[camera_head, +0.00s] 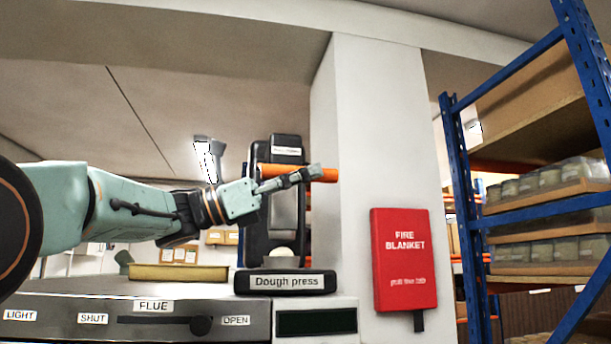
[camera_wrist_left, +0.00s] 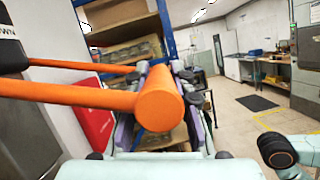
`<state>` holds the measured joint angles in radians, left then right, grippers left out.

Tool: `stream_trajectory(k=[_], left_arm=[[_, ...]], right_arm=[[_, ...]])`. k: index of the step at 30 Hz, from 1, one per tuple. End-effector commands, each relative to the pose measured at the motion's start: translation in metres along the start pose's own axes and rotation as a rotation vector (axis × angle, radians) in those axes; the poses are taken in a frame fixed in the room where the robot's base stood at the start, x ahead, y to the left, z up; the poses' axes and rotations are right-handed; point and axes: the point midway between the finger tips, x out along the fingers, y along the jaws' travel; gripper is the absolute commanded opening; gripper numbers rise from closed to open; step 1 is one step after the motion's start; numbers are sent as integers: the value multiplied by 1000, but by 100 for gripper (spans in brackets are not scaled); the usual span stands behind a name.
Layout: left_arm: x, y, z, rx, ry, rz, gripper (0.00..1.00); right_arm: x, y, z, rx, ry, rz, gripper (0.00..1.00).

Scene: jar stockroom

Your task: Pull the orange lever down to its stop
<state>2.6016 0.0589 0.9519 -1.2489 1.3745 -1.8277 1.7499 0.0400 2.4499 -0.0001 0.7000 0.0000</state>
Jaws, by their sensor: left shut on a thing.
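The orange lever (camera_head: 327,174) sticks out from the dark upright body of the dough press (camera_head: 286,150) and lies close to level. My left gripper (camera_head: 304,176) is shut on the lever near its right end, with its fingers across the front of it. The wrist view shows the lever (camera_wrist_left: 75,93) coming in from the left, its round end facing me between the fingers of my left gripper (camera_wrist_left: 160,88). The fingers hide part of the lever. My right gripper is not in view.
A white pillar with a red fire blanket case (camera_head: 403,259) stands right of the press. Blue shelving (camera_head: 459,200) with jars is farther right. A grey panel (camera_head: 140,318) with a flue slider lies below my left arm. Open floor (camera_wrist_left: 240,115) shows in the wrist view.

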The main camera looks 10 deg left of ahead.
Motion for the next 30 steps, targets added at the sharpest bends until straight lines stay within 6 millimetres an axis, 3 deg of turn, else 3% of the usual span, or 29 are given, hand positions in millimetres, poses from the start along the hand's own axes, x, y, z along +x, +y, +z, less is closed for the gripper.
stream_trajectory(k=[10,28,29,30], left_arm=[[-10,4,-20,84,-2,-34,0],[-12,6,-23,106,-3,-43,0],[-12,6,-23,106,-3,-43,24],[-11,6,-23,106,-3,-42,27]], right_arm=[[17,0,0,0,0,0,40],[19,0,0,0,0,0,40],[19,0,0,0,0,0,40],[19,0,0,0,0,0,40]])
